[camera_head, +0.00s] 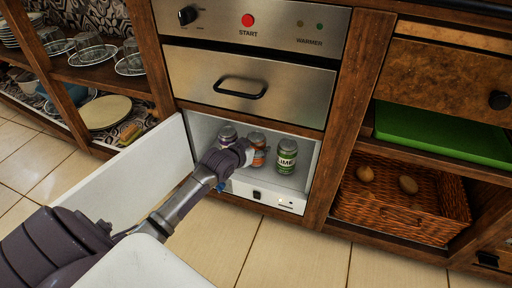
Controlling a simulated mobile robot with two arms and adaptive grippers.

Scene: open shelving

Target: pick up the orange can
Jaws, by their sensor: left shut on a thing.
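The orange can (259,158) stands inside a small open white compartment below the steel drawers, between two other cans. My left arm reaches in from the lower left, and its gripper (249,152) is shut on the orange can from its left side. The fingers hide part of the can. I cannot tell whether the can is lifted off the compartment floor. My right gripper is not in view.
A green lime can (287,157) stands close on the right, and a purplish can (228,134) stands on the left. The open white door (130,178) lies left of my arm. A wicker basket (400,212) and a green tray (440,136) are on the right.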

